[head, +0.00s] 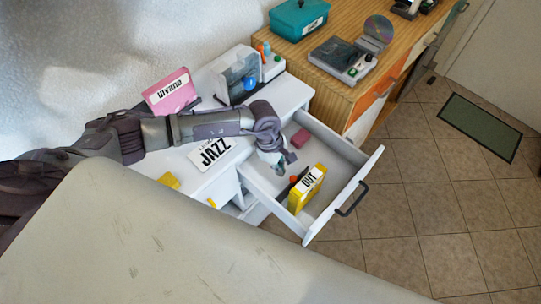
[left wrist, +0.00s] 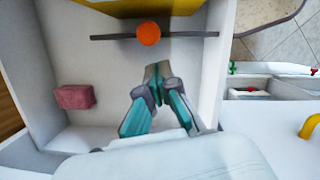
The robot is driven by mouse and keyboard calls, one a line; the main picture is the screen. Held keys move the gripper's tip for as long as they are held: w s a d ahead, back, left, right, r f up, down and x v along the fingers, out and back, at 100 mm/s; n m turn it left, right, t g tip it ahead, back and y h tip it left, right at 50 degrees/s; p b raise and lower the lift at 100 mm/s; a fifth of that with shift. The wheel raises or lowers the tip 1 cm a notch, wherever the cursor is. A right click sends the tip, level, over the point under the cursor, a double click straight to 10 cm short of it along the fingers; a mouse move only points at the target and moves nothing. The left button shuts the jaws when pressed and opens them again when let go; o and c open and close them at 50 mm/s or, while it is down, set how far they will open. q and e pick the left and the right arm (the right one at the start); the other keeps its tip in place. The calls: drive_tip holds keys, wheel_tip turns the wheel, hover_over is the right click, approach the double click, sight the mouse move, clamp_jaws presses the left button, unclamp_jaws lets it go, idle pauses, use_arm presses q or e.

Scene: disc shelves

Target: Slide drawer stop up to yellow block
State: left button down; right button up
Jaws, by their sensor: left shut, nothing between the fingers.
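The drawer stop is a thin dark bar with an orange knob (left wrist: 149,34), spanning the open white drawer (head: 335,208). In the head view its orange knob (head: 293,179) shows beside the yellow block (head: 307,190), labelled "OUT". The yellow block also shows at the top of the left wrist view (left wrist: 150,8), with a gap between it and the bar. My left gripper (head: 287,164) is shut and empty inside the drawer. In the left wrist view its fingertips (left wrist: 158,72) lie on the opposite side of the bar from the block, apart from the knob. My right gripper is not in view.
A pink block (left wrist: 74,97) lies in the drawer's back corner. A "JAZZ" card (head: 213,152), a pink box (head: 170,92) and a clear disc holder (head: 238,78) are on the white cabinet top. A wooden cabinet (head: 335,80) stands beside it. Tiled floor is open beyond the drawer.

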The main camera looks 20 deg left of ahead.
use_arm(q)
drive_tip(key=shift+s+d, duration=0.1)
drive_tip(key=shift+d, duration=0.65)
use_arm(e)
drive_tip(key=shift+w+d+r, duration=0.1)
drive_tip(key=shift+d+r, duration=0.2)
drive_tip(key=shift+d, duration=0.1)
use_arm(q)
drive_tip(key=shift+s+d+b, duration=0.25)
drive_tip(key=shift+d+b, duration=0.05)
drive_tip(key=shift+d, duration=0.45)
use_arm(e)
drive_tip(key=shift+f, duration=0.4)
